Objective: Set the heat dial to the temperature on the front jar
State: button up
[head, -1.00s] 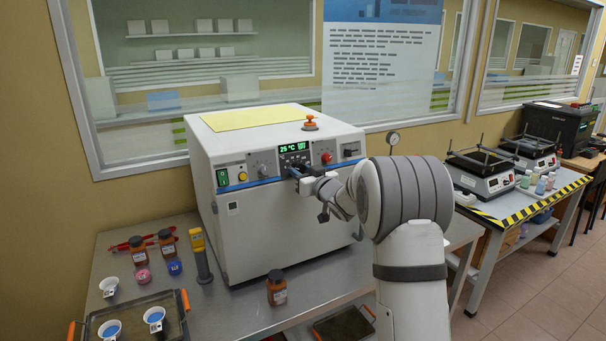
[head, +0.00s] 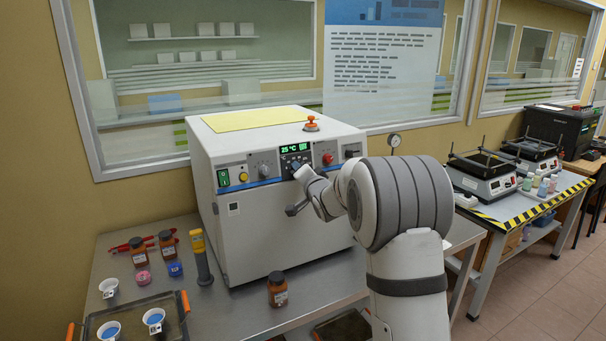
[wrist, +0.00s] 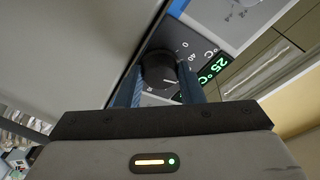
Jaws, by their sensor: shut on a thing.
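The heat dial (wrist: 158,70) is a black knob with a white pointer mark, set in a printed scale on the oven's front panel. My gripper (wrist: 157,90) is shut on the dial, with a blue finger on either side of it. In the head view my gripper (head: 299,169) is at the panel just below the green display (head: 294,148), and the dial is mostly hidden. The display reads 25 °C, also in the wrist view (wrist: 212,74). The front jar (head: 277,290) is brown with a dark cap and a white label, too small to read, and stands before the oven.
The white oven (head: 280,230) stands on a steel bench (head: 240,313). Beside the dial are a grey knob (head: 264,170) and a red knob (head: 327,158). Two brown jars (head: 138,252) (head: 167,243), a yellow-topped tool (head: 199,250) and a tray (head: 180,325) are at left.

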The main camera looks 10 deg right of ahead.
jog(key=m+h, duration=0.1)
jog(key=m, duration=0.4)
jog(key=shift+r+g+p, duration=0.15)
jog(key=shift+g+p, duration=0.15)
jog(key=shift+p, duration=0.1)
jog(key=shift+m, duration=0.3)
jog(key=o, duration=1)
jog(key=shift+s+d+r+b, duration=0.15)
jog(key=shift+s+b, duration=0.25)
jog(key=shift+s, duration=0.9)
jog(key=shift+s+d+r+b, duration=0.1)
jog(key=shift+s+b, duration=0.25)
jog(key=shift+s, duration=0.9)
jog(key=shift+s+d+r+b, duration=0.15)
jog(key=shift+s+b, duration=0.25)
jog(key=shift+s, duration=0.9)
